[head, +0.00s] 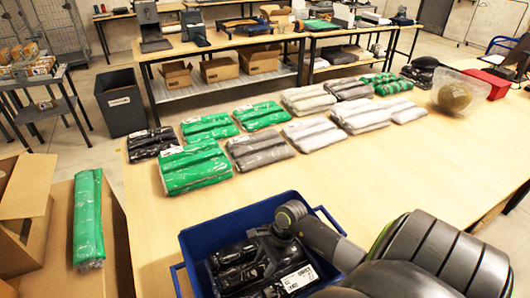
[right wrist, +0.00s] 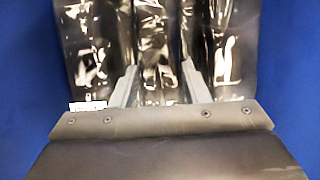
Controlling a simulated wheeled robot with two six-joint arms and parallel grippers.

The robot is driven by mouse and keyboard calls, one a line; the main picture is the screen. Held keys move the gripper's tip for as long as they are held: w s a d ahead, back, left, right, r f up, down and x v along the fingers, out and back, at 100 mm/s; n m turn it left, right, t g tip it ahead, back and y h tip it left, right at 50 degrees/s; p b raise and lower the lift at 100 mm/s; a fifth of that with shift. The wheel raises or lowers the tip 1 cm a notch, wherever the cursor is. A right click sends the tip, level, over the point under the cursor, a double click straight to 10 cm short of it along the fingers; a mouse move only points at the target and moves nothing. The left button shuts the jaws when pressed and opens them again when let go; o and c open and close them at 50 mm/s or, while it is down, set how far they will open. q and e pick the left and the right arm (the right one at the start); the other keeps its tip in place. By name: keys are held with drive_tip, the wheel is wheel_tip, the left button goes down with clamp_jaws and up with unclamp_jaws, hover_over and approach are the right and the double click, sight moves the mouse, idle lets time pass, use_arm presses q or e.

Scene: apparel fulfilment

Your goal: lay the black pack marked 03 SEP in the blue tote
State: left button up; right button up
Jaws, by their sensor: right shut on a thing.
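The blue tote (head: 196,244) stands at the near edge of the big table. Glossy black wrapped contents (head: 232,254) lie inside it, with a white label (head: 298,278) too blurred to read as 03 SEP. My right gripper (head: 268,258) reaches down into the tote, and my arm hides part of it. In the right wrist view, my right gripper's two fingers (right wrist: 158,85) are shut on a black pack (right wrist: 155,50) in shiny film, with blue tote walls (right wrist: 30,60) on both sides. I cannot tell whether the pack rests on the bottom. My left gripper is out of view.
Green packs (head: 195,168), grey packs (head: 258,150) and another black pack (head: 152,142) lie in rows on the wooden table (head: 385,165). A round item in clear film (head: 452,93) sits at the right. A green pack (head: 88,215) lies on a box at the left.

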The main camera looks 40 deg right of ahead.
sight(268, 262)
wheel_tip(268, 262, down, 4)
drive_tip(key=shift+r+p, duration=0.15)
drive_tip(key=shift+p, duration=0.25)
drive_tip(key=shift+f, duration=0.2)
drive_tip(key=shift+f+b, duration=0.15)
drive_tip(key=shift+b, duration=0.15)
drive_tip(key=o, duration=1.1)
drive_tip(key=shift+r, duration=0.2)
